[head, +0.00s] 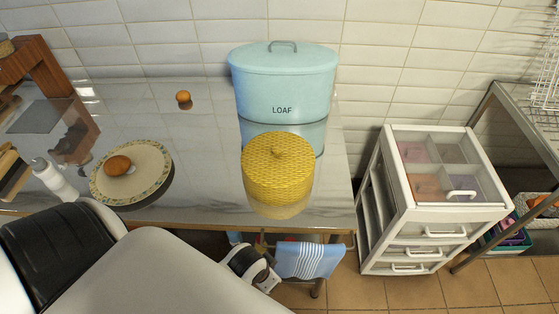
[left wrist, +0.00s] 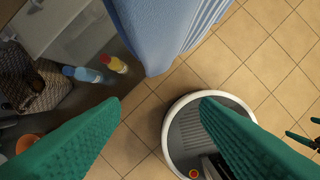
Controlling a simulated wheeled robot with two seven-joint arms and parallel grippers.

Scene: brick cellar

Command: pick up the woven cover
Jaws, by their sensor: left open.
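The woven cover (head: 278,165) is a yellow, round, lidded-looking piece with a small knob on top. It stands on the glossy table near its front edge, in front of the blue LOAF bin (head: 283,85). My left arm comes in at the lower left of the head view, and its fingertips are hidden there. In the left wrist view my left gripper (left wrist: 160,110) has its green fingers wide apart with nothing between them, over the floor beside a blue towel (left wrist: 165,30). Green and dark parts at that view's right edge may be my right gripper (left wrist: 304,138), cut off.
A patterned plate (head: 105,185) with a brown bun and a white bottle (head: 50,180) stand left on the table. Another bun (head: 183,97) lies behind. The striped towel (head: 310,260) hangs below the table edge. A white drawer unit (head: 435,220) stands right.

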